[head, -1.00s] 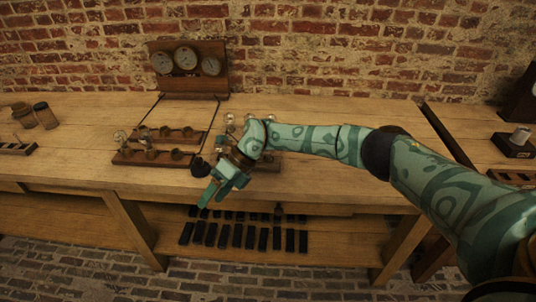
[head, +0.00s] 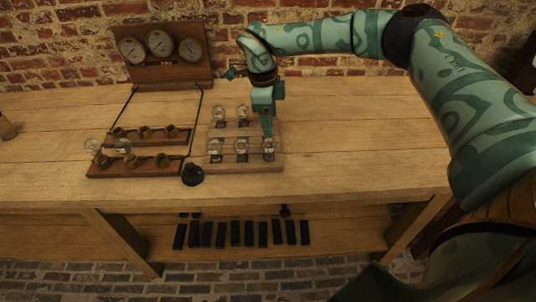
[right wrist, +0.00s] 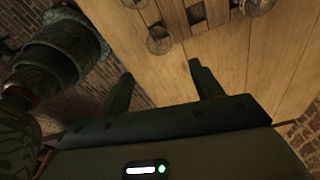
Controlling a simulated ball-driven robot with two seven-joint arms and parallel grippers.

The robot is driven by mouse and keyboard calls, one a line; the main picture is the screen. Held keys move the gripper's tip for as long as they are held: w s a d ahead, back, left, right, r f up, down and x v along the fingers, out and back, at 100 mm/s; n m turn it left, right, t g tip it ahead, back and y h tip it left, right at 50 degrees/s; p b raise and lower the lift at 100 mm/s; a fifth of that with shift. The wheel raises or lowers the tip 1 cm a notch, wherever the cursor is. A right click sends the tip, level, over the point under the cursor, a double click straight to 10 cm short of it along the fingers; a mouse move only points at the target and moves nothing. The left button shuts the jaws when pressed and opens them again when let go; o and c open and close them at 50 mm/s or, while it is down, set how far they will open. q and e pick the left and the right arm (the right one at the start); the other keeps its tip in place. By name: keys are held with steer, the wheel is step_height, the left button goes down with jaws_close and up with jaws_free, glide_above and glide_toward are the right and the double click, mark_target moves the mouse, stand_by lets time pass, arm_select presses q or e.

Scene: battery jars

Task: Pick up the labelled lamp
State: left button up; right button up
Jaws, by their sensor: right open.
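Several clear glass lamps stand upright in a stepped wooden rack (head: 245,168) on the bench. The front row holds a left lamp (head: 214,147), a middle lamp (head: 240,146) and a right lamp (head: 268,146); a back lamp (head: 218,113) stands behind. I cannot make out a label on any of them. My right gripper (head: 267,128) points down over the rack's right end, by the front right lamp, overlapping it in the head view. In the right wrist view its fingers (right wrist: 163,82) are apart with nothing between them; a round glass lamp (right wrist: 160,40) shows beyond. My left gripper is out of view.
A dark round knob (head: 192,174) sits left of the rack. Further left is a wooden socket board (head: 135,170) with lamps at its left. A three-dial gauge panel (head: 165,75) stands behind. The bench right of the rack is clear.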

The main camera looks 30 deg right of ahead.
mark_target(270, 142)
steer(key=f, duration=0.2)
steer(key=w+f, duration=0.1)
steer(key=f, duration=0.1)
steer(key=shift+b, duration=0.3)
steer(key=shift+s+d+f, duration=0.1)
steer(key=shift+s+f, duration=0.15)
steer(key=shift+s, duration=0.1)
step_height(270, 142, down, 5)
steer(key=shift+f+b, duration=0.1)
steer(key=shift+b, duration=1.05)
steer(key=shift+s+r, duration=0.1)
steer(key=shift+r, duration=0.1)
steer(key=shift+c, duration=0.7)
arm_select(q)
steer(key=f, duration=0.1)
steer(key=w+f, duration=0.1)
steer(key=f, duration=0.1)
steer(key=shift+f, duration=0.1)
arm_select(e)
steer(key=c, duration=1)
